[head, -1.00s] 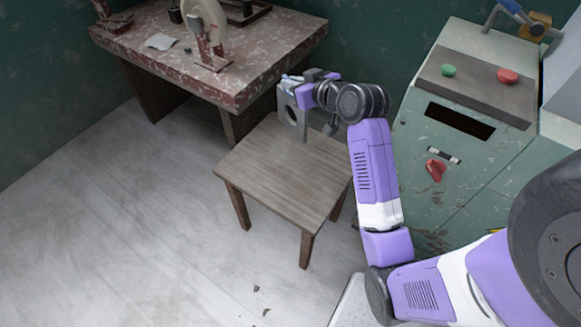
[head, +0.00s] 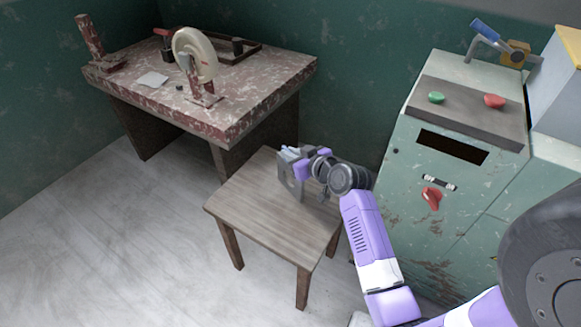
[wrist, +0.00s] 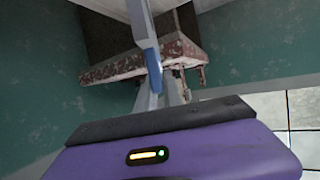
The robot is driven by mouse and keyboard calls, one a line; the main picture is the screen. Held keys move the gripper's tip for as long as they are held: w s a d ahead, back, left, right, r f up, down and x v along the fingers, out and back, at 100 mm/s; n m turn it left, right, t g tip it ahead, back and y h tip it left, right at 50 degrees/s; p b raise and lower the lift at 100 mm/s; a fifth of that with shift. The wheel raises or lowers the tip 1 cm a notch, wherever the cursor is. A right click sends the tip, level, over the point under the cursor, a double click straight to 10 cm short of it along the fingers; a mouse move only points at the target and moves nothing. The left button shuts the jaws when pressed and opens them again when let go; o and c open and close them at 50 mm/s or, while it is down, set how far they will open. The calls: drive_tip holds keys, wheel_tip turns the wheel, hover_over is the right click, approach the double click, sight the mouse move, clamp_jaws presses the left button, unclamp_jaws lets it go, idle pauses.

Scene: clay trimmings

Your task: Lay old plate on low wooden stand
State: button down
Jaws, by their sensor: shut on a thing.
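The old plate (head: 285,177) is a flat grey piece with a round hole in it. In the head view it stands upright on edge over the back part of the low wooden stand (head: 265,218). My gripper (head: 293,158) is shut on the plate near its top edge. The plate's lower edge overlaps the stand's top in the picture; I cannot tell if it touches. The stand's top is bare in front and to the left. In the wrist view, narrow blue-grey finger parts (wrist: 148,50) show, and the plate is hard to make out.
A worn red table (head: 240,90) with a cream wheel-like device (head: 193,55) stands behind the stand, at left. A chipped green cabinet (head: 440,180) with green and red buttons stands close on the right. The floor at left is clear.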

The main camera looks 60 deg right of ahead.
drive_tip(key=shift+f+b, duration=0.4)
drive_tip(key=shift+f, duration=1.9)
drive_tip(key=shift+f, duration=0.2)
drive_tip(key=c, duration=1.5)
unclamp_jaws()
drive_tip(key=shift+r, duration=0.1)
